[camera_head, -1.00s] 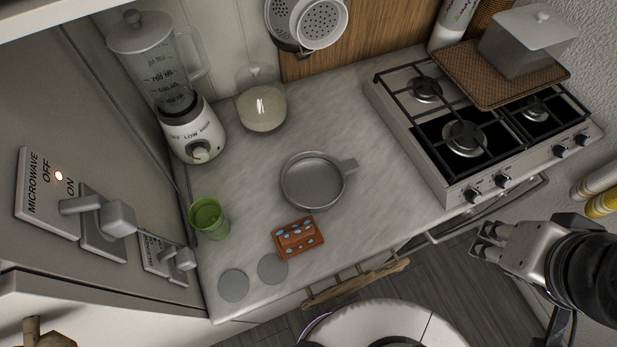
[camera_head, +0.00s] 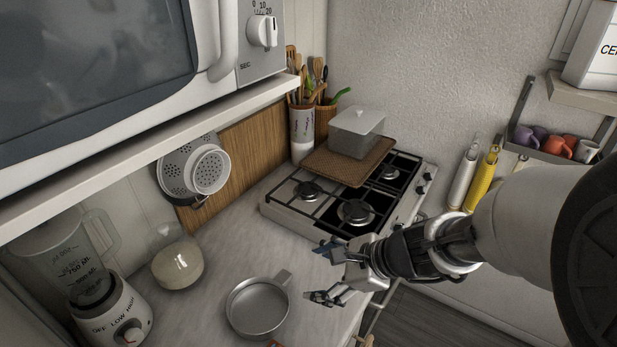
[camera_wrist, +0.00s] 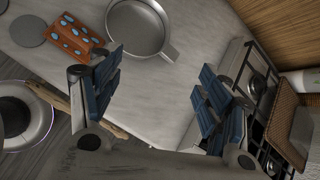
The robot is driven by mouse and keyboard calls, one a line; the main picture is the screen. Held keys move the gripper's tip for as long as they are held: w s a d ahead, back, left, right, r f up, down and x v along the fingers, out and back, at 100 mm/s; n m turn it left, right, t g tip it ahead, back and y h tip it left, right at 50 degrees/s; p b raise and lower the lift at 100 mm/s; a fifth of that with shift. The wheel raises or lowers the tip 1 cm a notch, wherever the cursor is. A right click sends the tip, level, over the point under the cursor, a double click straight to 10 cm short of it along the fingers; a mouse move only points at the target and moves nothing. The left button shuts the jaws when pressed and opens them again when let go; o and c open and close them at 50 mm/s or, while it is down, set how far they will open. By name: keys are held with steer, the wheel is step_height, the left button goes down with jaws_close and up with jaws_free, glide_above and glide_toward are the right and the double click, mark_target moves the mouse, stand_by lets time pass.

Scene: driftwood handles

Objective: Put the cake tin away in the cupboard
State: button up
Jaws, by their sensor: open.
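The round grey metal pan with a short handle, which I take as the cake tin, lies on the counter in the head view (camera_head: 258,307). It also shows at the top of the wrist view (camera_wrist: 137,27). My gripper (camera_head: 324,274) is open and empty, to the right of the pan and apart from it, near the counter's front edge. In the wrist view its blue-padded fingers are spread wide (camera_wrist: 160,92), with the pan beyond them. A driftwood handle (camera_wrist: 48,95) on the counter's front shows at the left there. No open cupboard is visible.
A gas hob (camera_head: 330,209) carries a woven board (camera_head: 322,163) with a grey lidded box (camera_head: 355,134). A blender (camera_head: 115,315) and glass jar (camera_head: 178,267) stand left of the pan. An orange blue-spotted packet (camera_wrist: 75,38) lies beside it. The microwave shelf (camera_head: 150,147) overhangs the counter.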

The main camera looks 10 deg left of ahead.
steer(key=w+a+f+m, duration=0.2)
steer(key=w+f+m, duration=0.2)
steer(key=f+m, duration=0.25)
steer(key=b, duration=0.3)
glide_toward(281, 278)
steer(key=shift+n+t, duration=0.35)
steer(key=shift+t, duration=0.05)
steer(key=a+f, duration=0.2)
steer(key=f, duration=0.1)
steer(key=shift+a+f, duration=0.1)
steer(key=shift+a, duration=0.2)
steer(key=shift+w+b+x, duration=0.15)
steer(key=shift+b+x, duration=0.35)
steer(key=shift+x, duration=1)
steer(key=shift+w+b+x, duration=0.1)
steer(key=shift+b+x, duration=0.35)
steer(key=shift+x, duration=1.05)
steer(key=c, duration=1.6)
step_height(281, 278, up, 20)
steer(key=p, duration=0.9)
steer(key=shift+c, duration=0.2)
steer(key=d+r+m+t+h+b, duration=0.1)
steer(key=d+m, duration=0.4)
steer(key=d, duration=1.1)
steer(key=d+r+m+t+h+b, duration=0.1)
steer(key=d+m+t+h+b, duration=0.3)
steer(key=d, duration=1.2)
steer(key=shift+s+m+h, duration=0.3)
steer(key=shift+s+m, duration=0.2)
